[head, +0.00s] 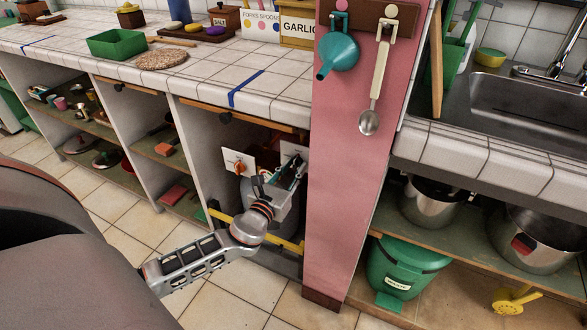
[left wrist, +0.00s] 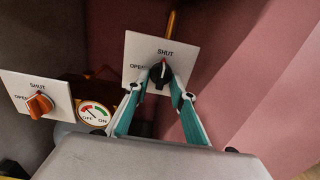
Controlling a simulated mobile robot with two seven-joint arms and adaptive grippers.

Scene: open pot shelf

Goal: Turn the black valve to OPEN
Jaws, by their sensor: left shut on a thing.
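The black valve (left wrist: 160,74) is a small knob on a white plate (left wrist: 186,53) marked SHUT at the top and OPEN at the left. Its red mark points up toward SHUT. My left gripper (left wrist: 157,83) has its teal fingers on either side of the knob and is shut on it. In the head view my left gripper (head: 291,172) reaches into the cabinet bay beside the pink post, in front of the plate (head: 294,149); the knob is hidden there. My right gripper is out of view.
Left of it, an orange valve (left wrist: 40,105) sits on another SHUT/OPEN plate, with an OFF/ON gauge (left wrist: 94,113) between. A yellow bar (head: 285,243) crosses the bay low down. The pink post (head: 350,200) stands close on the right. A green bin (head: 400,265) stands beyond it.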

